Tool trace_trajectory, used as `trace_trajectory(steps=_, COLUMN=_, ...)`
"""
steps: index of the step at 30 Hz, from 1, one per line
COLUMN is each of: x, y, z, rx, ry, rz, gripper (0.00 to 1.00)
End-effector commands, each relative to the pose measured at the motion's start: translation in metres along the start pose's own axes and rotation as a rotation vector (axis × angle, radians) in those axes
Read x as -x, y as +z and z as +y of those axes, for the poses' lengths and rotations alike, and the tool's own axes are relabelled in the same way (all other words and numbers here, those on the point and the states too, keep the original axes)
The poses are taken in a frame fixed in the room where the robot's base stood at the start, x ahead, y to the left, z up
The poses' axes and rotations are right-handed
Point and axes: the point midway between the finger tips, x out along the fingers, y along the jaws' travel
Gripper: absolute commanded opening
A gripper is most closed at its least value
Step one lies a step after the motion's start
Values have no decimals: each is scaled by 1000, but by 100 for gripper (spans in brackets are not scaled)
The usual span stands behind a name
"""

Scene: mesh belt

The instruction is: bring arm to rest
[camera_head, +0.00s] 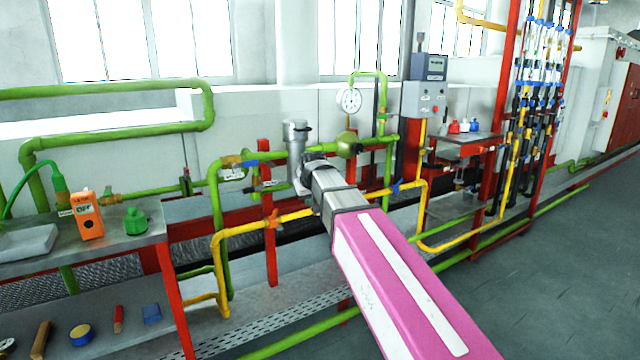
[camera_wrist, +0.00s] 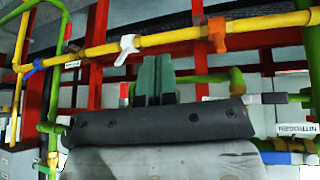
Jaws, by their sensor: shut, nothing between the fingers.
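My arm (camera_head: 395,275), pink with a white stripe, reaches forward from the lower right in the head view. It ends in grey metal wrist joints in front of the pipework. In the wrist view my gripper (camera_wrist: 154,62) shows two dark green fingers pressed together, with nothing between them. Behind the fingers a yellow pipe (camera_wrist: 178,38) with a white valve handle (camera_wrist: 127,47) and an orange valve handle (camera_wrist: 217,35) crosses the picture. I cannot make out the fingers in the head view.
Green pipes (camera_head: 110,92) and a yellow pipe (camera_head: 240,228) run around my wrist. A steel bench (camera_head: 95,240) at left carries an orange meter (camera_head: 87,215). A meter box (camera_head: 425,98) and hose rack stand right. Open floor (camera_head: 560,270) lies at lower right.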

Motion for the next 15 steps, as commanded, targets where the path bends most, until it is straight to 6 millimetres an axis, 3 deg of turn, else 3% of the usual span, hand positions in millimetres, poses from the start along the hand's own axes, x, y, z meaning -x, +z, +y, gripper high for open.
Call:
trace_trajectory(steps=1, x=-16, y=24, z=11, rx=-20, ry=3, rz=-30, gripper=0)
trace_trajectory(steps=6, x=-60, y=88, z=41, rx=-82, ry=10, rz=-119, gripper=0)
trace_trajectory(steps=15, x=-118, y=209, z=82, rx=-196, ry=15, rz=-271, gripper=0)
